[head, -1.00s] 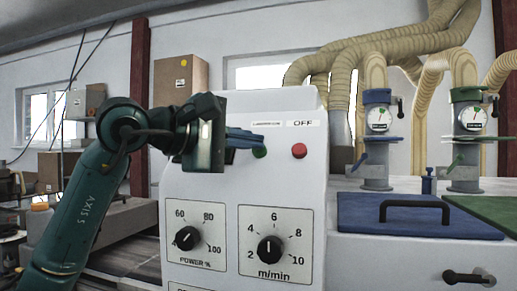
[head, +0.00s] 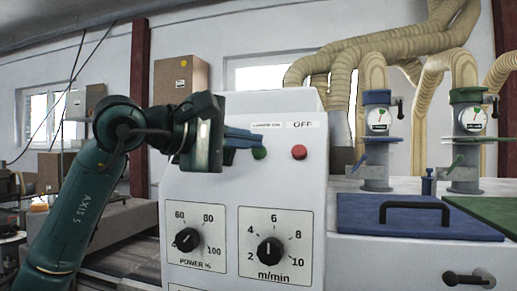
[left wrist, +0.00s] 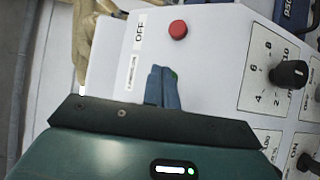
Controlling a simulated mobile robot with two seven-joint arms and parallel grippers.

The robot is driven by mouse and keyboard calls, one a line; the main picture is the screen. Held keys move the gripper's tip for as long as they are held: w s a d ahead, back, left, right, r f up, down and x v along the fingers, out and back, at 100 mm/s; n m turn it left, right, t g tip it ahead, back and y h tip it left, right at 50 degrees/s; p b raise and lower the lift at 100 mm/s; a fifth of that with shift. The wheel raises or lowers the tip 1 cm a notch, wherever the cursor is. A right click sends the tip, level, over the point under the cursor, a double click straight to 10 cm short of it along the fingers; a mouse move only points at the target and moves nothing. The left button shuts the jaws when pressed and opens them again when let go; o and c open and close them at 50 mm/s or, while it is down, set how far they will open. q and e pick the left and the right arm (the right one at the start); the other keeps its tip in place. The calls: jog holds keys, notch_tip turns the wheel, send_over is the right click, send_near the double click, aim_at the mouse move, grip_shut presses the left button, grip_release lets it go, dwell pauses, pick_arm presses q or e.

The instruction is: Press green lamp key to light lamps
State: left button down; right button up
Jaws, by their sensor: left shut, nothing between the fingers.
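The green lamp key (head: 259,153) is a small round button on the white control panel (head: 225,187), under a small label strip. My left gripper (head: 262,139) is shut and empty, its blue fingers pointing at the panel just above and beside the green key. In the left wrist view the shut fingertips (left wrist: 163,70) lie at the panel and partly cover the green key (left wrist: 174,74). I cannot tell whether they touch it. The red OFF button (head: 299,151) sits to the right of the green key. My right gripper is not in view.
Two dials, POWER % (head: 187,239) and m/min (head: 270,252), sit lower on the panel. To the right are a blue lid (head: 400,225) with a black handle and gauge-topped duct valves (head: 379,120). A cardboard box (head: 181,78) stands behind my left arm.

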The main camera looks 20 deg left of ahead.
pick_arm(q)
jog(key=shift+s+r, duration=0.25)
jog(key=shift+s, duration=0.05)
jog(key=s+r, duration=0.1)
jog(key=s, duration=0.1)
jog(key=s+r+p, duration=0.1)
jog(key=s+r, duration=0.1)
dwell(0.6)
dwell(0.5)
